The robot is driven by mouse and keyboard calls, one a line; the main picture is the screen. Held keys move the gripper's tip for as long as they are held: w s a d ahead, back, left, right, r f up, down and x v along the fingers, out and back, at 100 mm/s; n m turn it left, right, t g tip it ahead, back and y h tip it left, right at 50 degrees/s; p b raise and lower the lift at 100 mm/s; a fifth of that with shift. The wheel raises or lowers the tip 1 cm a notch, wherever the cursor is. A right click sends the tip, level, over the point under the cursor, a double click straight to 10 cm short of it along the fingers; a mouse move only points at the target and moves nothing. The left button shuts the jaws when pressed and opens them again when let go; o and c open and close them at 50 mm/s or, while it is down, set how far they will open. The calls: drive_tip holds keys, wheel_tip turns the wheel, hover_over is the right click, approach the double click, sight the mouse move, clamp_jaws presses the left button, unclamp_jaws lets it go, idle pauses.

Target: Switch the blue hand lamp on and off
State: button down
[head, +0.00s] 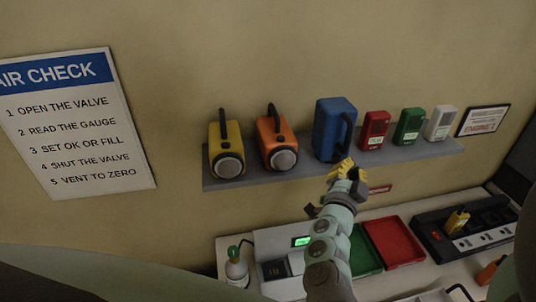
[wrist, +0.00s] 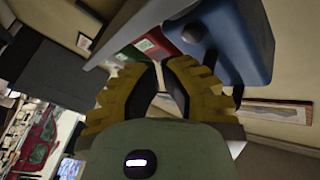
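The blue hand lamp (head: 332,125) stands upright on the grey wall shelf, with a black handle on its right side. My gripper (head: 345,165) is just below and in front of the lamp's lower part in the head view. In the wrist view the blue lamp (wrist: 242,40) fills the upper right, with a dark round knob on its near side. My gripper's yellow fingers (wrist: 162,65) come together at their tips, with nothing seen held between them. I cannot tell whether the fingers touch the lamp. The lamp's light face is not visible.
A yellow lamp (head: 226,148) and an orange lamp (head: 275,140) stand left on the shelf (head: 235,180). Red (head: 374,130), green (head: 409,126) and white (head: 440,122) boxes stand right. Below are a red tray (head: 395,242), a green tray (head: 365,253) and a black charger panel (head: 432,238).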

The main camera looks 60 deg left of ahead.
drive_tip(key=d, duration=0.1)
drive_tip(key=s+d, duration=0.1)
drive_tip(key=d, duration=0.1)
drive_tip(key=s+d+b, duration=0.1)
drive_tip(key=shift+d, duration=0.25)
idle(0.6)
